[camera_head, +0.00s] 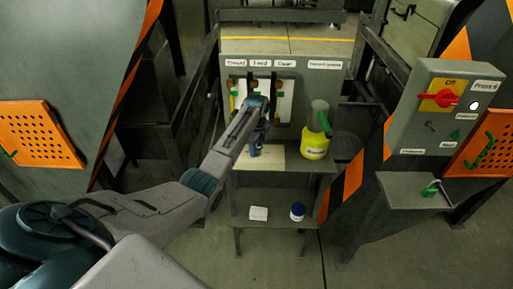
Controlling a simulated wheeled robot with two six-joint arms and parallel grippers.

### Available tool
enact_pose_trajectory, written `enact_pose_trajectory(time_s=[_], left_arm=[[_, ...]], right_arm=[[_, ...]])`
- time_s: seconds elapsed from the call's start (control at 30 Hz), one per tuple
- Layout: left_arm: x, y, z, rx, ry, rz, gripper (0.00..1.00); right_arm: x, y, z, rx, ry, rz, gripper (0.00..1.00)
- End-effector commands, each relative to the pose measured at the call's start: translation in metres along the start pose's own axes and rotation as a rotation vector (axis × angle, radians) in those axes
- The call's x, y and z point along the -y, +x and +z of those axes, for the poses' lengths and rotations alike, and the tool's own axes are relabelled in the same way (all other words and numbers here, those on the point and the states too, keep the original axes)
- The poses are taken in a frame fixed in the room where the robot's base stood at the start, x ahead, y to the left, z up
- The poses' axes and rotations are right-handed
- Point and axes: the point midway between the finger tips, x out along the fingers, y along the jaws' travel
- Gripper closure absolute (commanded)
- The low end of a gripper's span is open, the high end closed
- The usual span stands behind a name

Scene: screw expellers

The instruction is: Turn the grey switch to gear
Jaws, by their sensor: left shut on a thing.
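A grey control box (413,115) stands at the right, with a red rotary switch (444,98) on a yellow plate. A small dark grey switch (430,125) sits below it on the box face; its setting is too small to read. My left gripper (255,148) is far from this box, in front of the labelled panel at the middle. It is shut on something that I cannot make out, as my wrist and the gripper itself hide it. My right gripper is out of view.
The labelled panel (330,84) has several coloured handles. A yellow bottle (315,145) and a pale board (278,164) are on the upper shelf. A white block (258,213) and a blue-and-white jar (297,212) are on the lower shelf. A ledge (399,190) juts out below the control box.

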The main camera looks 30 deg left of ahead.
Motion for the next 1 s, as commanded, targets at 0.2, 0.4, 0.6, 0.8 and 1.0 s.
enact_pose_trajectory(time_s=[0.2,0.4,0.6,0.8,1.0], left_arm=[[0.001,-0.001,0.001,0.001,0.000,-0.003,0.43],[0.000,-0.001,0.000,0.001,-0.001,-0.001,0.43],[0.001,-0.011,0.001,0.001,-0.001,-0.005,0.43],[0.002,-0.048,0.001,0.002,-0.001,-0.008,0.43],[0.001,-0.086,0.000,0.001,0.000,-0.005,0.43]], right_arm=[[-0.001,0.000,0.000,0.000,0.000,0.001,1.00],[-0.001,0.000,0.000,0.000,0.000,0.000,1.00],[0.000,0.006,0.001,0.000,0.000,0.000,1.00],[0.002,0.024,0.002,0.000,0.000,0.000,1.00],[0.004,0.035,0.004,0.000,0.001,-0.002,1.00]])
